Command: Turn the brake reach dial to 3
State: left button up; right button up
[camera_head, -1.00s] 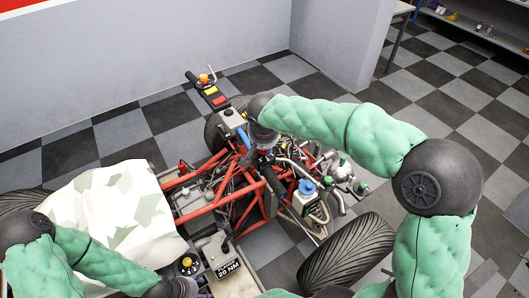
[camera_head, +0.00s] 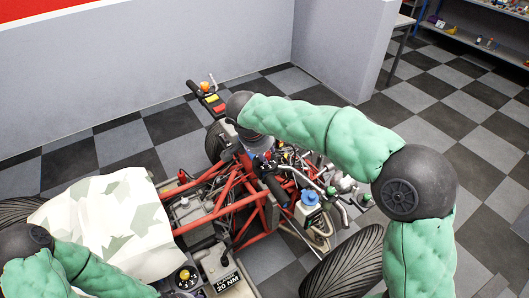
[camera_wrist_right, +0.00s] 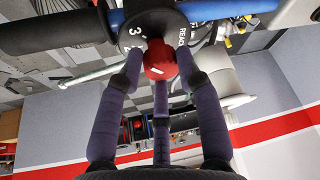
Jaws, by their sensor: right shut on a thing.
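The brake reach dial shows in the right wrist view as a red knob (camera_wrist_right: 157,60) in front of a round black plate (camera_wrist_right: 137,28) with white marks. A 3 and a 2 are readable on the plate's left side, and part of a word is on its right. My right gripper (camera_wrist_right: 154,72) is shut on the red knob, with fingers on both sides of it. The fingers hide part of the plate, and I cannot tell which number the dial points to. In the head view the right wrist (camera_head: 252,134) covers the dial area. My left gripper is out of view.
The stripped quad has a red frame (camera_head: 213,195), a white-and-green cover (camera_head: 110,220) and tyres (camera_head: 345,262). A blue-capped reservoir (camera_head: 308,213) stands to the right of my right wrist. A blue bar (camera_wrist_right: 55,30) runs beside the dial. Checkered floor is clear behind.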

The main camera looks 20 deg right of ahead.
jog(key=shift+w+r, duration=0.2)
jog(key=o, duration=1.1)
jog(key=shift+c, duration=0.2)
jog(key=shift+w+f, duration=0.15)
jog(key=shift+f, duration=0.05)
jog(key=v, duration=1.2)
jog(key=shift+d, duration=0.1)
